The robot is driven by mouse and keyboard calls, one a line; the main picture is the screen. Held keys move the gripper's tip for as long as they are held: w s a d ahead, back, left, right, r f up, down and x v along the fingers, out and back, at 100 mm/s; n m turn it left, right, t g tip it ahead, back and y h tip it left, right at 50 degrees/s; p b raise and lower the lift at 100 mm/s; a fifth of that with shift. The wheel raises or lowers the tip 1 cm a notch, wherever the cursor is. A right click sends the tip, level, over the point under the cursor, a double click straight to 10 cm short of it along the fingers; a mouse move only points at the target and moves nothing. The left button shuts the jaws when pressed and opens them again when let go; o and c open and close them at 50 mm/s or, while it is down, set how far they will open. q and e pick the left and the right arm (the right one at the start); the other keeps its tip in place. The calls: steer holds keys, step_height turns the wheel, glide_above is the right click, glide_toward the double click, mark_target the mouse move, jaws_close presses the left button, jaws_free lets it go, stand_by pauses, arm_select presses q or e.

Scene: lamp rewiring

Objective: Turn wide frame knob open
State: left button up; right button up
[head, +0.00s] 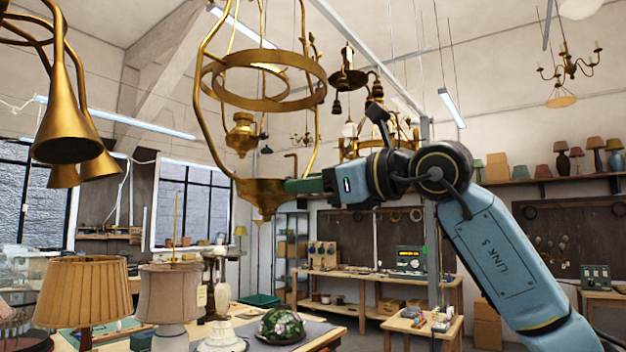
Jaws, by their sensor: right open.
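The wide brass hanging frame (262,103) fills the upper middle of the head view, with a broad ring, long curved side arms and a brass bowl (258,195) at its bottom. My right gripper (292,186) reaches in from the right, its green fingers at the right edge of that bowl. It is open, but the gap between its fingers is hard to see. I cannot tell whether the fingers touch the brass. No knob can be made out clearly; the fingers may cover it. My left gripper is not in view.
Brass horn-shaped shades (68,125) hang at upper left. Below stand a pleated lamp (82,290), a second lamp (170,292) and a floral glass shade (282,325) on a table. A small table (422,326) with parts stands lower right. Other chandeliers hang behind the frame.

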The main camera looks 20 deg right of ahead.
jaws_close()
steer(key=m+b, duration=0.2)
steer(key=m, duration=0.2)
steer(key=shift+d, duration=0.1)
steer(key=m+b, duration=0.2)
steer(key=m, duration=0.3)
steer(key=shift+b, duration=0.35)
steer(key=m+b, duration=0.2)
steer(key=m, duration=0.2)
steer(key=shift+d+m, duration=0.1)
steer(key=shift+m, duration=0.2)
steer(key=shift+w+m+b, duration=0.1)
steer(key=shift+m+b, duration=0.85)
steer(key=shift+m, duration=1.15)
